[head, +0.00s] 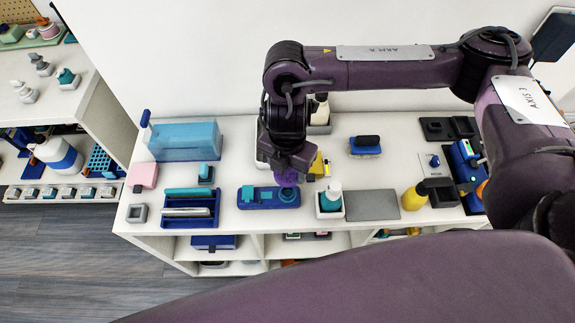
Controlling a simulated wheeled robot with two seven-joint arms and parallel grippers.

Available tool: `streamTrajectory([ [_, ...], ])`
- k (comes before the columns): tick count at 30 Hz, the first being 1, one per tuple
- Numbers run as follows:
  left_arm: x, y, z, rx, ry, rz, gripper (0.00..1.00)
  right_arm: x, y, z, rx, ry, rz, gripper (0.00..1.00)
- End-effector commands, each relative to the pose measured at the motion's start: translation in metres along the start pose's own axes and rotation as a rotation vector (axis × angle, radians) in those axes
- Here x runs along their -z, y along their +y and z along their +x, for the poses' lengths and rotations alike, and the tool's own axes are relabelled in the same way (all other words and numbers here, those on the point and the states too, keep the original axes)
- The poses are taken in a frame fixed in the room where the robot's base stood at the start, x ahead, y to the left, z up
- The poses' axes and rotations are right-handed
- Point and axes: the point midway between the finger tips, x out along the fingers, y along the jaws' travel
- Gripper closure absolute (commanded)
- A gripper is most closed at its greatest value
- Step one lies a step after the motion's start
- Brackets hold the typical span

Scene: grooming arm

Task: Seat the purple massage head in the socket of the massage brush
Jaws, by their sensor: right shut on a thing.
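The purple massage head (288,178) is at the fingertips of my right gripper (291,172), which is shut on it. The gripper points down over the right end of a blue holder (262,203). A teal piece (248,192), which looks like part of the massage brush, lies at the holder's left end. The head is over or against the right end; I cannot tell whether it touches the socket, which is hidden beneath it. My left gripper is not in view.
A blue rack (190,222) is to the left. A clear blue bin (185,141) and blue brush (365,146) are behind. The table's front edge is close.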

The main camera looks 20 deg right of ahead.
Motion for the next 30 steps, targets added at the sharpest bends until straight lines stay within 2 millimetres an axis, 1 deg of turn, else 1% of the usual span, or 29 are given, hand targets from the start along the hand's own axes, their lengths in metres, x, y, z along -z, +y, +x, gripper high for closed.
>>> streamTrajectory([
  [1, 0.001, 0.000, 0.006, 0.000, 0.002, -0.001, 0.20, 0.000, 0.000, 0.007, 0.001, 0.001, 0.000, 0.68],
  [15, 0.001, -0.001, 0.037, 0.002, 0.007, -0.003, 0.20, 0.001, -0.001, 0.051, 0.002, 0.001, 0.001, 0.68],
  [20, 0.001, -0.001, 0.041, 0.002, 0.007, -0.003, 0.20, 0.000, 0.000, 0.056, 0.001, 0.000, 0.000, 0.68],
  [30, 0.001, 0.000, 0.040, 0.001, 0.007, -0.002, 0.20, 0.000, 0.000, 0.055, 0.001, 0.000, 0.001, 0.68],
])
